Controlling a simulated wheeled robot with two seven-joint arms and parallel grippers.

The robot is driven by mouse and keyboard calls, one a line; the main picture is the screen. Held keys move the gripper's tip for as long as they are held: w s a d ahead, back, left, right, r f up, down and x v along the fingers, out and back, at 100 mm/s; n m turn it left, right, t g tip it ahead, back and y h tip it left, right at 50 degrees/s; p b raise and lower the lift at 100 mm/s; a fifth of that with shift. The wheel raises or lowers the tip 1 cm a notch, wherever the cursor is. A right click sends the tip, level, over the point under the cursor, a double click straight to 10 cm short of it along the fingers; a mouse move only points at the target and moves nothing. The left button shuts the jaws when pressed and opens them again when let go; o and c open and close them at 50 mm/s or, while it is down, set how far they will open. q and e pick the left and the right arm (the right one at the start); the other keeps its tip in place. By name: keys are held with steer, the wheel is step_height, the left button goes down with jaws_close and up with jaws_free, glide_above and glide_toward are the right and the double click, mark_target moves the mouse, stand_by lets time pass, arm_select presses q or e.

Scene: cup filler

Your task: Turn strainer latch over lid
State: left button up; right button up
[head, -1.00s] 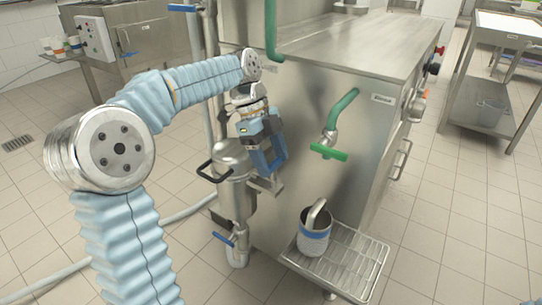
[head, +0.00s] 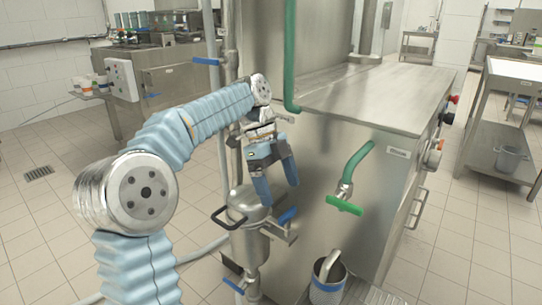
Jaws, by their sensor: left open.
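The strainer is a steel canister with a domed lid (head: 243,196), standing low against the left side of the steel machine. A black looped handle (head: 221,219) sticks out on its left. A small blue-handled lever (head: 287,215), which may be the latch, sits on a bracket at the strainer's right. My left gripper (head: 278,192) is open, with its blue fingers pointing down and apart. It hangs just above and right of the lid, over the blue lever, and I see nothing between the fingers. Whether a finger touches the lid is unclear. My right gripper is out of view.
A green-handled tap (head: 345,206) juts from the machine to the right of the gripper. A steel jug (head: 328,284) stands below it. A blue-handled valve (head: 233,285) is under the strainer. Vertical pipes run behind my arm.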

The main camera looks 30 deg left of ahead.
arm_select(q)
steer(key=p+v, duration=0.1)
steer(key=v, duration=0.7)
steer(key=shift+p, duration=0.4)
